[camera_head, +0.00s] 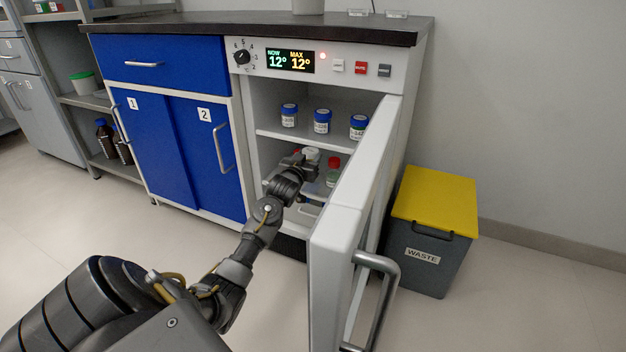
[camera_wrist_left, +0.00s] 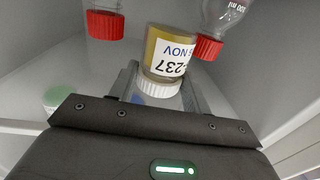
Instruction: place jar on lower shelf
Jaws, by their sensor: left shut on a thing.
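A jar with a white lid and a yellow-brown body labelled "237" (camera_wrist_left: 165,52) is between the fingers of my left gripper (camera_wrist_left: 160,88) in the wrist view. My left gripper (camera_head: 300,164) is shut on this jar and reaches into the open fridge cabinet, at the lower compartment. In the head view the jar's white lid (camera_head: 311,153) shows just beyond the gripper. I cannot tell if the jar touches the lower shelf (camera_head: 327,193). A red-capped bottle (camera_head: 333,163) stands just right of it. My right gripper is not in view.
Red-capped glassware stands on both sides of the jar, left (camera_wrist_left: 105,24) and right (camera_wrist_left: 208,46). Three blue-lidded jars (camera_head: 322,121) stand on the upper shelf (camera_head: 300,138) above. The open door (camera_head: 345,215) bounds the right side. A waste bin (camera_head: 425,250) stands beyond it.

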